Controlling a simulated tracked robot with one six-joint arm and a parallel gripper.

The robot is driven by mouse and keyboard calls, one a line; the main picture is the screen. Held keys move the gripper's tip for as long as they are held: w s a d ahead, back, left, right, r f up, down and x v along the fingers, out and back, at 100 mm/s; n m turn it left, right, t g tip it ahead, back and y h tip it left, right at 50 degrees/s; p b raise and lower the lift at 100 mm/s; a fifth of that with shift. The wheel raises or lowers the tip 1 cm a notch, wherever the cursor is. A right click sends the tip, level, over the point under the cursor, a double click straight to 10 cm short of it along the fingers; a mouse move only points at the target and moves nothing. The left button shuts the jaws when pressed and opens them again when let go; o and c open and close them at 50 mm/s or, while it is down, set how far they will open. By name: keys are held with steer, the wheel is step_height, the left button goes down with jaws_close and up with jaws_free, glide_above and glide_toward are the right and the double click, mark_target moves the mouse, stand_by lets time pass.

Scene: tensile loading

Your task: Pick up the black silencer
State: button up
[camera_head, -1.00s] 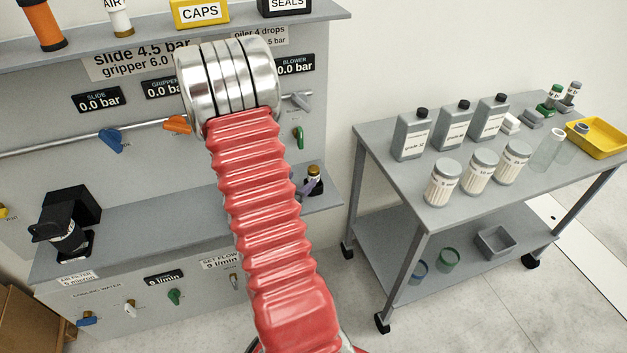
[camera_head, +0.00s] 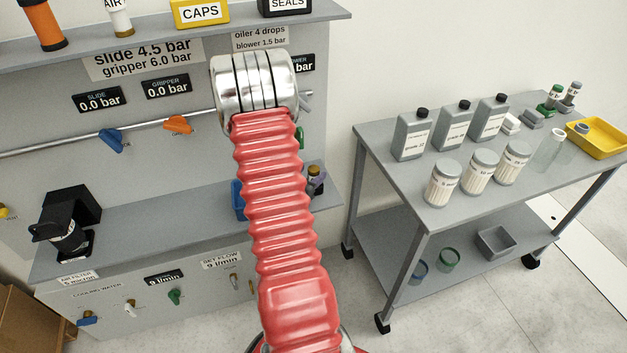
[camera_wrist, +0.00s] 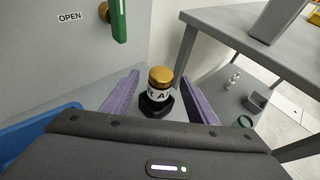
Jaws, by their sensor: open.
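The silencer (camera_wrist: 160,80) has a brass top, a white label band partly readable, and a black lower part. It stands upright on the lower shelf. My gripper (camera_wrist: 160,74) is open, with one purple finger on each side of the silencer in the wrist view. Gaps show on both sides, so the fingers do not touch it. How deep it sits between the fingertips, I cannot tell. In the head view my arm hides most of the gripper.
A blue bin (camera_wrist: 45,130) is close at left in the wrist view. A green valve handle (camera_wrist: 117,20) hangs from the panel above. A grey trolley (camera_head: 385,170) with bottles and jars stands to the right. A black device (camera_head: 70,220) sits farther left on the shelf.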

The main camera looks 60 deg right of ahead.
steer(key=shift+x, duration=1.55)
steer(key=shift+c, duration=0.3)
steer(key=c, duration=1.1)
steer(key=shift+r, duration=0.1)
steer(key=shift+r, duration=4.9)
